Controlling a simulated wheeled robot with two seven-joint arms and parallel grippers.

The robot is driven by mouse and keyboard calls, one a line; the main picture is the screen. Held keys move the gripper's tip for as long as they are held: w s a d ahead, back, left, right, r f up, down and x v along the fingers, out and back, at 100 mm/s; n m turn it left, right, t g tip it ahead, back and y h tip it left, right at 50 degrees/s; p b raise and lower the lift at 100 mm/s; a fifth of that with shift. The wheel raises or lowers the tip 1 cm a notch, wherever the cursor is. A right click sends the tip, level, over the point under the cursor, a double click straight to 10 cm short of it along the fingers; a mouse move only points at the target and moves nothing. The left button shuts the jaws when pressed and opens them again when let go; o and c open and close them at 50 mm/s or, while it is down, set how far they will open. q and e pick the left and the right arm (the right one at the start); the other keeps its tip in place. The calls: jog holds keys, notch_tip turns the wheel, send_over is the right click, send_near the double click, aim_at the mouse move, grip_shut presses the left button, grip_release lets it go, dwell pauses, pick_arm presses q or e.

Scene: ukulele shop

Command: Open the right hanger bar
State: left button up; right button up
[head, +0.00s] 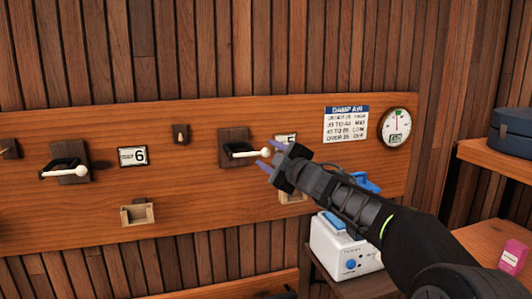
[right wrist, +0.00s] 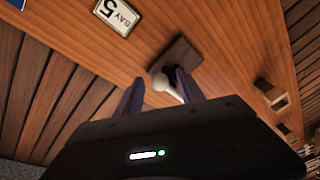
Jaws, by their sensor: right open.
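The right hanger bar (head: 249,154) is a white bar with a round end. It sticks out of a dark wall bracket (head: 233,136) and points right in the head view. My right gripper (head: 273,156) is open, with its purple fingers at the bar's round end. In the right wrist view the white knob (right wrist: 160,83) shows between the two spread fingers of the gripper (right wrist: 161,79). Whether a finger touches it I cannot tell. My left gripper is not in view.
A similar white bar (head: 80,172) is mounted at left by the bay 6 label (head: 132,156). My right arm partly covers the bay 5 label (head: 285,139). A small wooden box (head: 138,214) is on the board. A white device (head: 337,248) stands below right.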

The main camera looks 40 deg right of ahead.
jog(key=shift+w+d, duration=0.15)
jog(key=shift+w, duration=0.8)
jog(key=shift+c, duration=0.5)
grip_shut()
